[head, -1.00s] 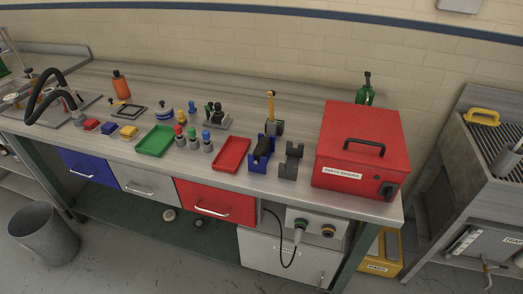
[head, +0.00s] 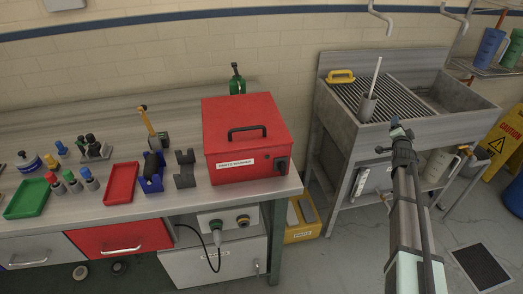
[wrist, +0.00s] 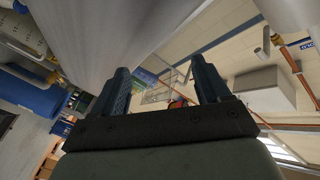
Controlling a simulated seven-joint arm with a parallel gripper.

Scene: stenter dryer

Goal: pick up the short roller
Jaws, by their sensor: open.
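A black roller (head: 151,163) lies in a blue cradle (head: 151,184) on the workbench, left of the red parts washer; it looks like the short roller, but its length is hard to judge. A dark grey cradle (head: 185,180) beside it looks empty. My gripper (head: 396,130) is at the right of the head view, in front of the sink, well apart from the bench. In the wrist view my gripper (wrist: 161,75) has its two fingers spread with nothing held between them. The roller does not show in the wrist view.
The red parts washer box (head: 246,135) stands at the bench's right end, between my arm and the cradles. A red tray (head: 121,184) and a hammer-like tool (head: 153,130) are close to the cradles. A sink (head: 400,105) stands at the right.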

